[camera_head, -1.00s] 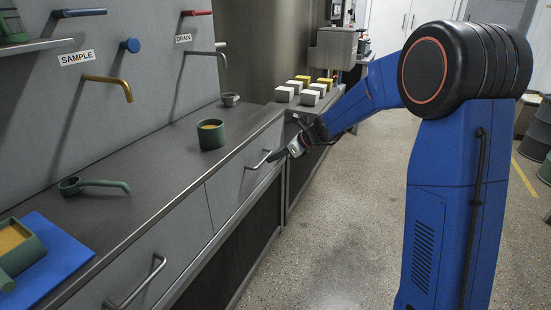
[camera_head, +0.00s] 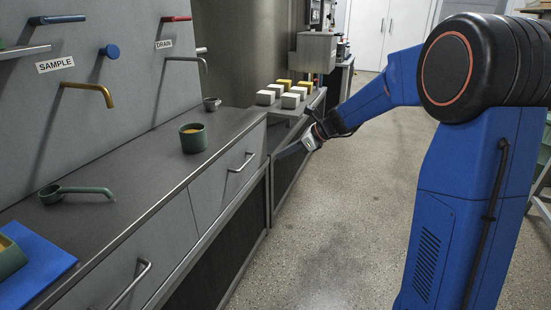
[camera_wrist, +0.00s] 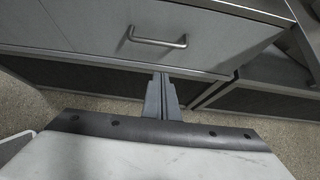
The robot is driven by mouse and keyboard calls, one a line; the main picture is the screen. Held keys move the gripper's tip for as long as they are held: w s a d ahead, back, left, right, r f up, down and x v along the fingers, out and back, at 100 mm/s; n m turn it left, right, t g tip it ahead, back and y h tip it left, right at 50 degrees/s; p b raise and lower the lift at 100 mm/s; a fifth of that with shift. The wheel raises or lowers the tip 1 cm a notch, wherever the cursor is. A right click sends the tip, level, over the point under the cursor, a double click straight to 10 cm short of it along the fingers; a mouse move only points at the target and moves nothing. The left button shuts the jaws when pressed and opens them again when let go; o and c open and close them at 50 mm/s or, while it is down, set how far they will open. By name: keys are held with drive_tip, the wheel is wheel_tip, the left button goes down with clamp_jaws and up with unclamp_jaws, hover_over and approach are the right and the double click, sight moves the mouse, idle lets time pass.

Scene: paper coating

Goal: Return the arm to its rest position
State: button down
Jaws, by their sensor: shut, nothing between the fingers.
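My gripper (camera_head: 290,150) is shut and empty. In the head view it hangs in front of the cabinet, close to the far end of the counter, with my blue arm reaching to it from the right. In the wrist view the two grey fingers (camera_wrist: 162,97) lie together. Beyond them show a drawer front with a metal handle (camera_wrist: 158,40) and a dark lower panel. I see no contact between the fingers and the cabinet.
The counter (camera_head: 120,215) holds a green cup (camera_head: 193,138), a green ladle (camera_head: 75,193), a small grey cup (camera_head: 211,103) and a blue mat (camera_head: 35,275). White and yellow blocks (camera_head: 290,101) stand at the back. Drawer handles (camera_head: 243,162) stick out. The floor (camera_head: 330,240) beside the cabinets is clear.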

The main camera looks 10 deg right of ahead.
drive_tip(key=s+d+r+n+g+h, duration=0.15)
drive_tip(key=s+n, duration=0.45)
drive_tip(key=s, duration=0.6)
drive_tip(key=s+d+r+n+h, duration=0.15)
drive_tip(key=s+n, duration=0.45)
drive_tip(key=s, duration=0.6)
drive_tip(key=s+d+f+n+h, duration=0.1)
drive_tip(key=s+d+n+h, duration=0.1)
drive_tip(key=s+n, duration=0.2)
drive_tip(key=s+d+f+n+h, duration=0.1)
drive_tip(key=s+d+n, duration=0.2)
drive_tip(key=s, duration=0.6)
drive_tip(key=s+d+f+n+t+h, duration=0.1)
drive_tip(key=s+d+n+h, duration=0.1)
drive_tip(key=s+n, duration=0.3)
drive_tip(key=s+d, duration=0.1)
drive_tip(key=s, duration=0.1)
drive_tip(key=shift+s+d+f+h, duration=0.15)
drive_tip(key=shift+s+f+h, duration=0.15)
